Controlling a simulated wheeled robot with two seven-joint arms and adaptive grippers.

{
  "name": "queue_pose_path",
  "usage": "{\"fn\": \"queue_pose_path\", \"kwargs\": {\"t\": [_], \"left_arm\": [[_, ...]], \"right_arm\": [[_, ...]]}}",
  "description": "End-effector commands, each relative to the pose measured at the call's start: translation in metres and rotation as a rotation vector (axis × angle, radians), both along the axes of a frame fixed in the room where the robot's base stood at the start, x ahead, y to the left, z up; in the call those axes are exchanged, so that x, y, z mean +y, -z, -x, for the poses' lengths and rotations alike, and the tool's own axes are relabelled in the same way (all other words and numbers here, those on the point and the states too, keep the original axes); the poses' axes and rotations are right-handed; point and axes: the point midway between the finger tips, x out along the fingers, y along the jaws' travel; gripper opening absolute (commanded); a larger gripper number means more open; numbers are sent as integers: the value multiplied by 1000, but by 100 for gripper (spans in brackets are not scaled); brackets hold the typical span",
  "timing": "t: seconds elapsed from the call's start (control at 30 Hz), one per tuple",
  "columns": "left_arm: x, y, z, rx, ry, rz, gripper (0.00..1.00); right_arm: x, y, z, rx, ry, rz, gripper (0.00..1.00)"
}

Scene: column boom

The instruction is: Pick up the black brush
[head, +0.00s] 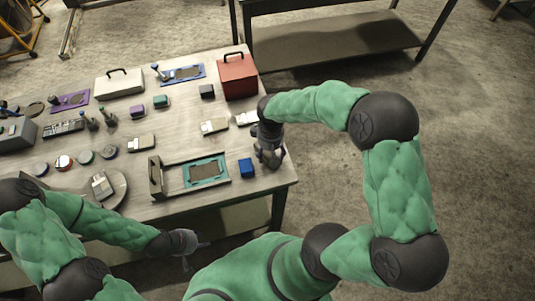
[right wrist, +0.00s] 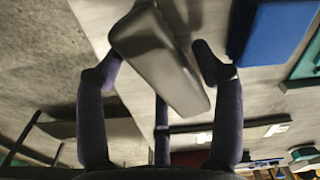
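The right wrist view shows a dark grey-black, smooth, elongated block (right wrist: 160,58), which looks like the black brush. It lies tilted between the fingers of my right gripper (right wrist: 158,62). The left fingertip is at or very near its side; a small gap shows at the right fingertip, so the fingers look open around it. In the head view my right gripper (head: 268,155) points down over the table's right edge and hides the brush. My left gripper (head: 195,254) is in front of the table's near edge, fingers spread, empty.
A blue block (head: 246,168) stands just left of my right gripper and also shows in the right wrist view (right wrist: 278,30). A teal tray (head: 222,164), a red toolbox (head: 238,76) and several small items crowd the table (head: 225,196). Open floor lies to the right.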

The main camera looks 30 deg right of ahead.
Motion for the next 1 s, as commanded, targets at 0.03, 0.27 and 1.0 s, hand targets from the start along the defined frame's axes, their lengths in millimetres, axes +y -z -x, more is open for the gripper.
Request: {"fn": "queue_pose_path", "kwargs": {"t": [0.03,0.27,1.0], "left_arm": [[0,0,0,0,0,0,40],[0,0,0,0,0,0,40],[0,-24,0,0,0,0,40]], "right_arm": [[0,0,0,0,0,0,42],[0,0,0,0,0,0,12],[15,-78,32,-5,-3,0,11]]}}
